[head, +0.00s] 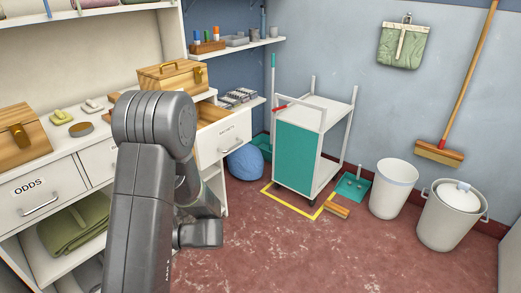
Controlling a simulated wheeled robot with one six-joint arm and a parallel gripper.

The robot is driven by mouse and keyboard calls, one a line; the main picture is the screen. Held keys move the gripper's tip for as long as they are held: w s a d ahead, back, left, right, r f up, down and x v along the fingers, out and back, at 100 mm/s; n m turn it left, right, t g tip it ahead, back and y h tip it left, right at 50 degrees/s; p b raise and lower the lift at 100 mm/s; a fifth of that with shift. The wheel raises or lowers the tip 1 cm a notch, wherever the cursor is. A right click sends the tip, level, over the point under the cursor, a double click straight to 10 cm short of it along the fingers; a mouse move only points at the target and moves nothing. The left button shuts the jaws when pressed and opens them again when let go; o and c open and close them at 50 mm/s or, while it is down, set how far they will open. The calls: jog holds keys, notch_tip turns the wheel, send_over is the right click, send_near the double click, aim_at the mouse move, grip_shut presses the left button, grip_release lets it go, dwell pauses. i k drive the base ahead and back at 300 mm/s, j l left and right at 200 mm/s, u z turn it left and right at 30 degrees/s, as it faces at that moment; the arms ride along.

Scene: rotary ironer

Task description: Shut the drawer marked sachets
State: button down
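The drawer with a small label that seems to read sachets (234,145) stands pulled out from the white counter, right of my arm. Its front is white with a metal bar handle, and its wooden inside shows behind the front. My arm rises from the bottom of the head view, bends at the top and runs down again, below and left of the drawer front. My gripper's fingers do not show; they are hidden behind the arm or too unclear to make out. I see no contact between my arm and the drawer.
The odds drawer (40,197) is shut at the left. A wooden box (173,77) stands on the counter behind the open drawer. A teal-and-white trolley (297,155) stands right. Red floor in front is clear.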

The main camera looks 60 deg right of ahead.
aim_at(220, 131)
jog(key=i+l+z, duration=0.15)
jog(key=l+z, duration=0.15)
jog(key=z, duration=0.2)
jog(key=i+l+z, duration=0.2)
jog(key=z, duration=0.25)
jog(key=i+l+z, duration=0.15)
jog(key=z, duration=0.35)
jog(key=i+l, duration=0.1)
jog(key=i, duration=0.4)
